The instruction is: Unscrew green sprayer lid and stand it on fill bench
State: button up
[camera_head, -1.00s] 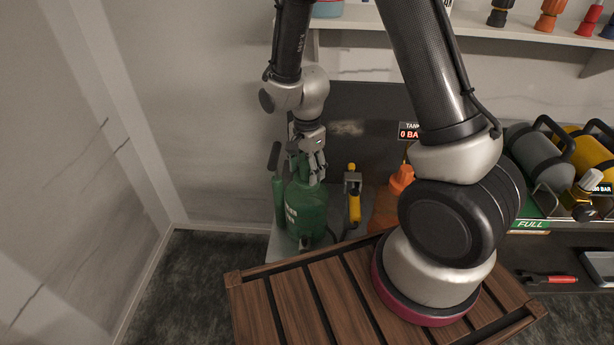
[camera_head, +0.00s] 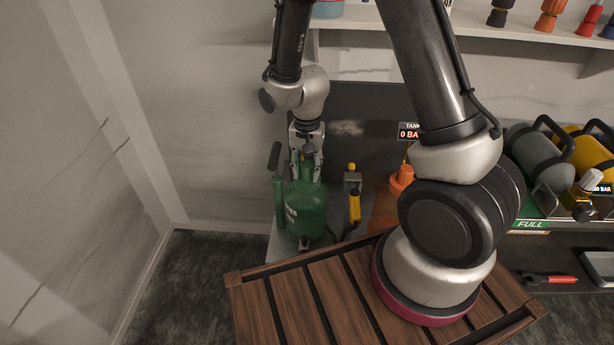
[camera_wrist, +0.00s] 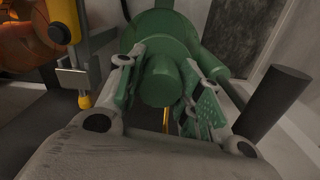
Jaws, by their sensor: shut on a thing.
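The green sprayer (camera_head: 306,212) stands upright on the pale bench (camera_head: 281,245), with a dark pump handle on its left side. In the wrist view its green body (camera_wrist: 158,32) fills the top middle. The green lid (camera_wrist: 160,82) sits at the sprayer's top, between my fingers. My gripper (camera_head: 306,172) points down over the sprayer's top and is shut on the lid. It also shows in the wrist view (camera_wrist: 162,90), with a finger on each side of the lid. I cannot tell whether the lid is still threaded on.
A yellow-handled tool (camera_head: 354,205) stands close right of the sprayer, with an orange container (camera_head: 401,181) beyond it. A dark pump handle (camera_wrist: 272,104) rises beside my gripper. Grey and yellow tanks (camera_head: 540,160) sit at the right. The wall is close on the left.

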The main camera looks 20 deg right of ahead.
jog(key=n, duration=0.5)
jog(key=shift+n, duration=0.4)
jog(key=n, duration=1)
jog(key=shift+n, duration=0.4)
jog(key=n, duration=0.4)
jog(key=shift+r, duration=0.1)
jog(key=o, duration=1.2)
jog(key=shift+c, duration=0.2)
